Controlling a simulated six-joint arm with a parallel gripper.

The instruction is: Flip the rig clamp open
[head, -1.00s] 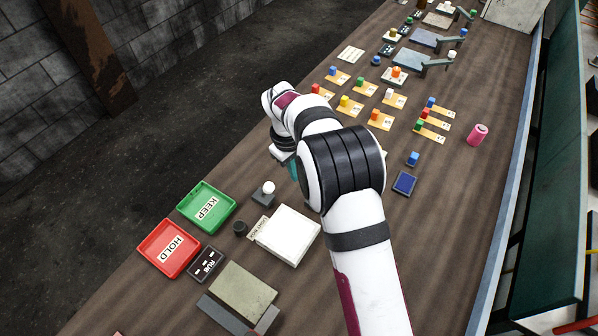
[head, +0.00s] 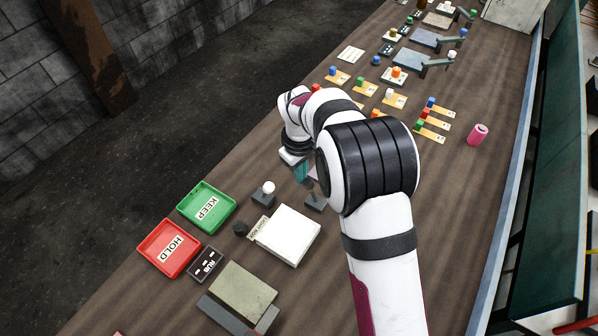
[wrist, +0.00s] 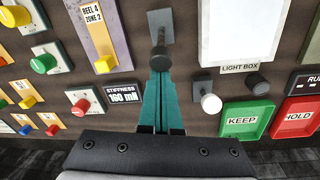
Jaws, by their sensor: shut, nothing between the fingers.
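The likely rig clamp is a grey plate (wrist: 160,22) with a short dark lever ending in a dark rounded knob (wrist: 160,62). In the head view the grey base (head: 316,202) shows just right of my gripper, partly behind my arm. My gripper (wrist: 160,78) has teal fingers pressed together, with nothing between them. The fingertips meet the knob in the wrist view; I cannot tell whether they touch it. In the head view my gripper (head: 301,174) points down close beside the base. I cannot tell whether the clamp is open or closed.
A stiffness display (wrist: 122,92) reading 160 mN lies left of my fingers. A white ball on a grey base (head: 268,190), a dark knob (head: 240,228) and a light box (head: 290,235) are nearby. Green KEEP (head: 190,217) and red HOLD (head: 152,256) trays lie beyond.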

